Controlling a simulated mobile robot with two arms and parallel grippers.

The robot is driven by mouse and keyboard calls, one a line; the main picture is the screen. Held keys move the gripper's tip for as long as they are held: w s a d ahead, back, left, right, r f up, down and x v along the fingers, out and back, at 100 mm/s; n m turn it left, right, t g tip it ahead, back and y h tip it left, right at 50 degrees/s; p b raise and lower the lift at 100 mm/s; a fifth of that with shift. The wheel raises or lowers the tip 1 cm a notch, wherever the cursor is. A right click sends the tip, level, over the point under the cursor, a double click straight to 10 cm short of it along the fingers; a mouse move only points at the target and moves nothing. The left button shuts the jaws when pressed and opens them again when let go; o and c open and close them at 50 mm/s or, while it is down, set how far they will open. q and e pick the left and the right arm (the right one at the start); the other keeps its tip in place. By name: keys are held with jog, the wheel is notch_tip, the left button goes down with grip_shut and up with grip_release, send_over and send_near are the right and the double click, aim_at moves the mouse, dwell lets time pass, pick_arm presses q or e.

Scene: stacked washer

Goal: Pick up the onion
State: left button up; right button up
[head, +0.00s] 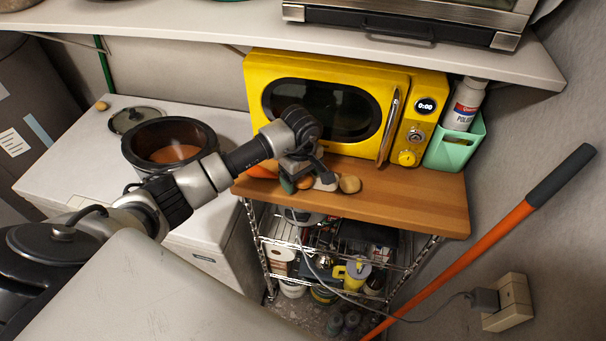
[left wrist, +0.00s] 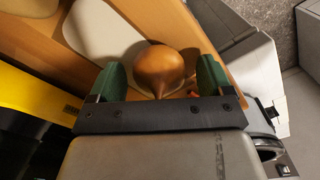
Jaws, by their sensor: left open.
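The brown onion (left wrist: 160,68) sits between the two green fingertips of my left gripper (left wrist: 160,78) in the left wrist view. The jaws are open, with a gap visible beside the onion, so it is not clamped. In the head view my left gripper (head: 305,182) is low over the wooden shelf top (head: 420,205), in front of the yellow microwave. The onion (head: 304,183) shows there only in part, between the fingers. A pale flat board (left wrist: 88,28) lies by the onion. My right gripper is not in view.
A round tan item (head: 349,184) lies just right of the gripper, and an orange item (head: 262,172) lies to its left. The yellow microwave (head: 330,105) stands close behind. A dark pot (head: 168,146) stands on the white appliance at left. The shelf's front right is clear.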

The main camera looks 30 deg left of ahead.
pick_arm(q)
jog(key=c, duration=1)
jog(key=shift+r, duration=0.1)
